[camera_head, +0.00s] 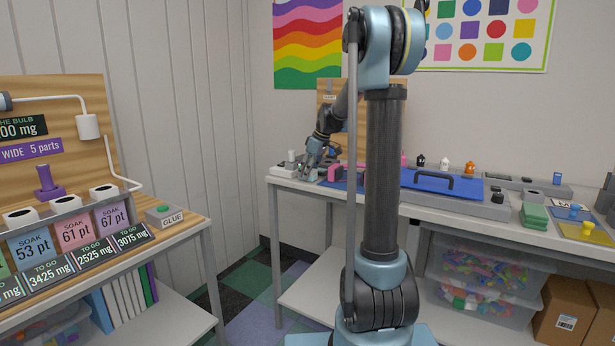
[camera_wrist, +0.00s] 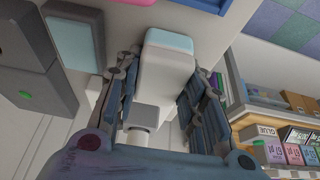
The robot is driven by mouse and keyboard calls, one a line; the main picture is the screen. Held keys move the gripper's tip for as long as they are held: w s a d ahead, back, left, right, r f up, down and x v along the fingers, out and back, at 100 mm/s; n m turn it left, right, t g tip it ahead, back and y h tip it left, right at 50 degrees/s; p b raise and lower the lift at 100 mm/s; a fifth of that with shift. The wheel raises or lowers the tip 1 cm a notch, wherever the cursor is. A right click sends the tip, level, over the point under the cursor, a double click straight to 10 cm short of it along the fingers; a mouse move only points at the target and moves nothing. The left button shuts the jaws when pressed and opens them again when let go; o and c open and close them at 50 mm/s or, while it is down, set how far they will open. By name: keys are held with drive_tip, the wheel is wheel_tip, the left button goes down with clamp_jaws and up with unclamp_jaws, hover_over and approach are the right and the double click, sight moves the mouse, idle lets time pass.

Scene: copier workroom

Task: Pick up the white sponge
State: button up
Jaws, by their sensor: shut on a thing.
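In the wrist view a white block with a pale blue end (camera_wrist: 166,75), which looks like the white sponge, sits between the two fingers of my gripper (camera_wrist: 163,88). The fingers are closed against its two sides. In the head view my gripper (camera_head: 315,170) is low over the far left end of the long worktable (camera_head: 410,208). The sponge cannot be made out there, and I cannot tell whether it still touches the tabletop.
A small white upright thing (camera_head: 291,157) stands left of my gripper. A blue panel with a dark handle (camera_head: 440,183) and a green stack (camera_head: 534,215) are farther right. In the wrist view, a grey block with a pale blue face (camera_wrist: 75,42) lies left of the fingers.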

wheel_tip(320, 180, up, 10)
idle(0.6)
drive_tip(key=shift+f, duration=0.1)
idle(0.3)
drive_tip(key=shift+f, duration=4.95)
drive_tip(key=o, duration=1)
drive_tip(key=shift+o, duration=1.2)
drive_tip(key=shift+r, duration=0.25)
